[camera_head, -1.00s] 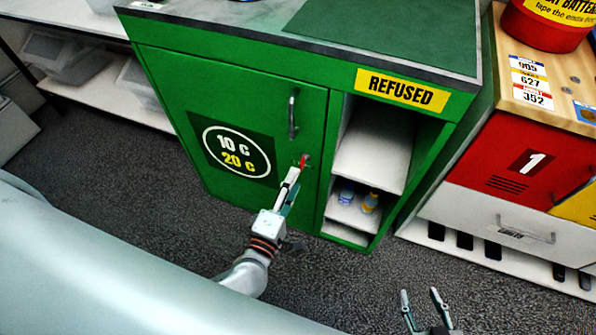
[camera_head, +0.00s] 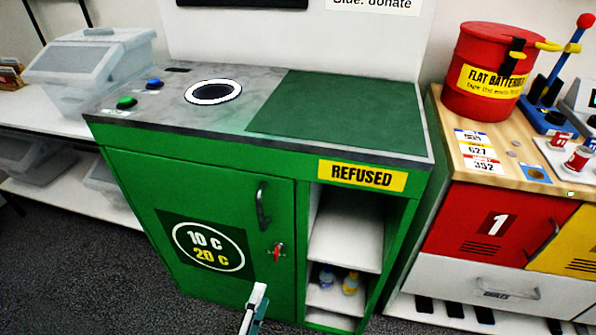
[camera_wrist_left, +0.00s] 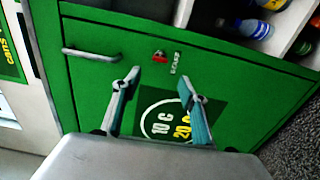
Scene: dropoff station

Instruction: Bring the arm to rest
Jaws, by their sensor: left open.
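My left gripper (camera_wrist_left: 160,90) is open and empty in the left wrist view, its two fingers apart in front of the green cabinet door (camera_wrist_left: 100,50). In the head view only a tip of the left gripper (camera_head: 255,300) shows at the bottom, in front of the same door below the red key (camera_head: 278,250). The key also shows in the left wrist view (camera_wrist_left: 159,57), beyond the fingers and apart from them. My right gripper is not in view.
The green cabinet has a grey top with a round hole (camera_head: 213,92) and a handle (camera_head: 262,205). Beside the door, open shelves (camera_head: 345,235) hold small bottles. A red drum (camera_head: 487,75) stands on the wooden counter (camera_head: 450,120) at right. Grey floor (camera_head: 60,270) lies at left.

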